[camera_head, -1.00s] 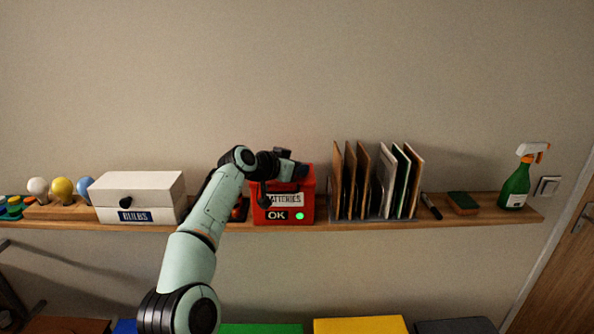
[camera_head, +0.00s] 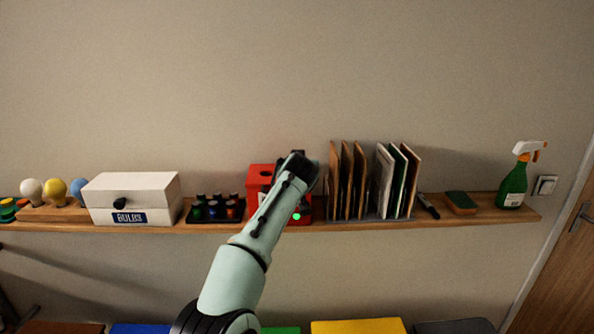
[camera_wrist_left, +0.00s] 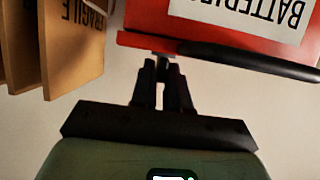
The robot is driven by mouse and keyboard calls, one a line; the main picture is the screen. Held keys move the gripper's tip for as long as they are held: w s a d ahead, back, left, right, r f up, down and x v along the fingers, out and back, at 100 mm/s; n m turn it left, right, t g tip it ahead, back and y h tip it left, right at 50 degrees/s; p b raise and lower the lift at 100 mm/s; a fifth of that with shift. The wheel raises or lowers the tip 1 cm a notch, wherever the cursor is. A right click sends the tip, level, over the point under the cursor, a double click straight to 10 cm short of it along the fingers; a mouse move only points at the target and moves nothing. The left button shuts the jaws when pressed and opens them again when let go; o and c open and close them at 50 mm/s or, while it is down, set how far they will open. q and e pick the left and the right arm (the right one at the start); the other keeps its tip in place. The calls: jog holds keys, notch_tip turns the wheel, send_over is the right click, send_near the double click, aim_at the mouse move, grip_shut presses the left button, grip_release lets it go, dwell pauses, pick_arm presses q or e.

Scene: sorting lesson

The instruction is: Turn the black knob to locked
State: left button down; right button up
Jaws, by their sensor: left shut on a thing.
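A black knob (camera_head: 120,204) sits on the front of the white box (camera_head: 155,190) marked BULBS, at the left of the shelf, well away from my left gripper. My left arm reaches to the red box (camera_head: 260,177) marked BATTERIES and covers much of its front. I cannot tell exactly what that part is. The red box also shows in the left wrist view (camera_wrist_left: 160,14), with its label upside down. My right gripper is out of view.
Upright folders (camera_head: 346,180) stand close to the right of the red box. A tray of small bottles (camera_head: 215,209) stands between the boxes. A marker, a sponge (camera_head: 461,202) and a spray bottle (camera_head: 514,187) are farther right on the narrow shelf (camera_head: 350,226).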

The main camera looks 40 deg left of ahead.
pick_arm(q)
jog(key=shift+f+n+g, duration=0.1)
jog(key=shift+n+g, duration=0.2)
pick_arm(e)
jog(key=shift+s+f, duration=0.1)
pick_arm(q)
jog(key=c, duration=1.2)
grip_release()
jog(key=shift+w, duration=0.1)
jog(key=b+v, duration=0.5)
jog(key=v, duration=0.8)
jog(key=shift+d, duration=0.25)
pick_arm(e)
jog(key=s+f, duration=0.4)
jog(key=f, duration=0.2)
pick_arm(q)
jog(key=shift+f, duration=0.15)
